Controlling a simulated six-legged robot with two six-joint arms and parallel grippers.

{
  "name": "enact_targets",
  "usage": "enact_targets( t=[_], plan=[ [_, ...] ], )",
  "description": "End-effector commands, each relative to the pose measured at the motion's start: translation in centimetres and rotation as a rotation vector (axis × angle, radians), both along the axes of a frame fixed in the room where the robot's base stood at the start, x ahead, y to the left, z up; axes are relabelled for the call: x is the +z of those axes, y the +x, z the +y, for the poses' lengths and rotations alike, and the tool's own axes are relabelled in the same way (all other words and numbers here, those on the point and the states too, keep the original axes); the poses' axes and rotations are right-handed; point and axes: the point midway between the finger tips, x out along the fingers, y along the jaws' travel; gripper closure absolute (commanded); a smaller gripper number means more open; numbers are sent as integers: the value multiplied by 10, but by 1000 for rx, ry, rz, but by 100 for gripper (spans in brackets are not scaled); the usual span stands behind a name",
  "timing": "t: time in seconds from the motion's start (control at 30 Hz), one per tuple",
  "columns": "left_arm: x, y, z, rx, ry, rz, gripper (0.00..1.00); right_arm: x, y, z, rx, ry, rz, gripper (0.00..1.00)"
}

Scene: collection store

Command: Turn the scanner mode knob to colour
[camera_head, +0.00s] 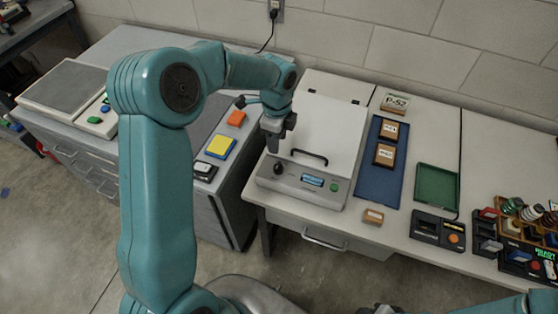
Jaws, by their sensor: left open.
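The scanner (303,186) is a pale box with a white lid and a dark handle, standing on the white bench. Its round black mode knob (278,169) is at the left of the front panel. A small lit display (312,181) and a green button (334,187) are to its right. My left gripper (278,150) is open and points down just above and behind the knob; I cannot tell whether it touches anything. The knob's setting is too small to read. Part of my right gripper (382,309) shows at the bottom edge, mostly cut off.
Right of the scanner are a blue mat (380,176) with labelled brown blocks, a green tray (436,186) and a dark control box (437,230). Several small items crowd the far right. A yellow pad (221,146) and a scale (68,94) are on the left cabinet.

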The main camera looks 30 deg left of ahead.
Motion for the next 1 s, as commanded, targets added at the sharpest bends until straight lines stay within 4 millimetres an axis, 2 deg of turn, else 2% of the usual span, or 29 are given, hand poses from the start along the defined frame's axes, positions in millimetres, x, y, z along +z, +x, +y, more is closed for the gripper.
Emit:
enact_targets(
  t=[0.3, 0.5, 0.63, 0.9, 0.93, 1.0],
  plan=[
    [-75, -2, -1, 0, -1, 6, 56, 12, 0, 0, -1, 0, 0, 57],
    [-106, 0, -2, 1, -2, 3, 56, 15, 0, 0, 0, 0, 0, 57],
    [-115, 1, -2, 1, -1, 1, 56, 16, 0, 0, 0, 0, 0, 57],
    [-117, 3, -2, 2, -1, 0, 56, 16, 0, 0, 0, 0, 0, 57],
    [-117, 3, -2, 2, -1, 0, 59, 16, 0, 0, 0, 0, 0, 57],
    [-117, 3, -2, 2, -1, 0, 82, 16, 0, 0, 0, 0, 0, 57]
  ],
)
